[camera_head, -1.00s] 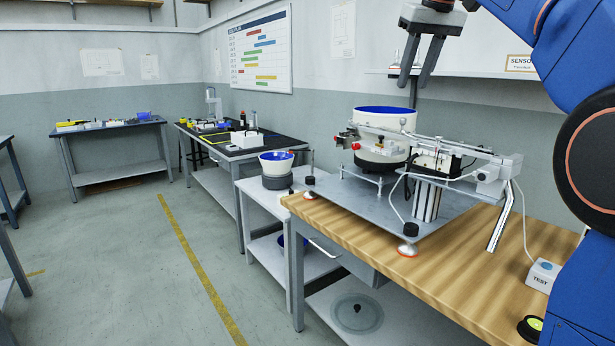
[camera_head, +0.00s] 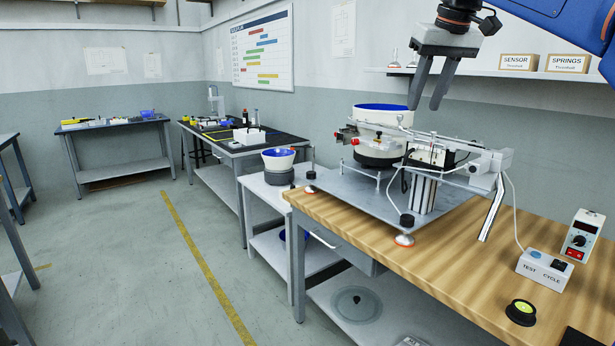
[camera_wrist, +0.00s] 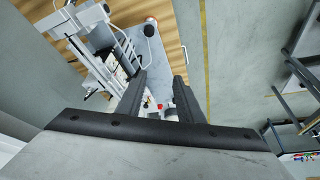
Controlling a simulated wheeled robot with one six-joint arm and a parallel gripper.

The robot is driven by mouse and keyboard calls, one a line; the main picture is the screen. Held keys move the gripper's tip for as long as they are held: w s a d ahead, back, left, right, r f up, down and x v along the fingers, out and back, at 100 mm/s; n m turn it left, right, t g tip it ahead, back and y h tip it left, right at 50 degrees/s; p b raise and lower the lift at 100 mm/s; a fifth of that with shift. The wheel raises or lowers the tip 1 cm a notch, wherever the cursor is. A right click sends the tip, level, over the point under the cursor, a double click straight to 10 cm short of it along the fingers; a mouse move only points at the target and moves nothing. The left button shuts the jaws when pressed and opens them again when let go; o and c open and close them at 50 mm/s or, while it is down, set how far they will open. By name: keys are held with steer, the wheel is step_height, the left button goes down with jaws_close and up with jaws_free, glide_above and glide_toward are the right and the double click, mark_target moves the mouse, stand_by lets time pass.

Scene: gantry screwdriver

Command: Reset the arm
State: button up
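My gripper (camera_head: 431,92) hangs in the air above the gantry machine, with its two dark fingers pointing down. The fingers are apart and nothing is between them. The wrist view also shows my gripper (camera_wrist: 160,88) with its fingers spread. My blue arm reaches in from the top right. The gantry machine (camera_head: 423,195) stands on a grey plate on the wooden workbench (camera_head: 455,265). A white bowl feeder with a blue inside (camera_head: 381,125) stands at its back left. The fingers appear above the machine, without touching it.
A test and cycle button box (camera_head: 545,268), a small controller with a red switch (camera_head: 582,236) and a black round thing with a yellow-green top (camera_head: 520,312) are on the bench's right part. A shelf with labelled boxes (camera_head: 519,62) is on the wall behind. The left floor is clear.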

steer(key=s+d+f, duration=0.1)
steer(key=s+f, duration=0.9)
steer(key=f, duration=0.3)
steer(key=s+d+f+m, duration=0.1)
steer(key=s+f, duration=0.9)
steer(key=f, duration=0.4)
steer(key=s+d+f+m, duration=0.1)
steer(key=s+f, duration=0.9)
steer(key=f, duration=0.4)
steer(key=shift+f+h, duration=0.15)
steer(key=shift+h, duration=0.25)
steer(key=shift+o, duration=0.3)
steer(key=shift+s, duration=0.1)
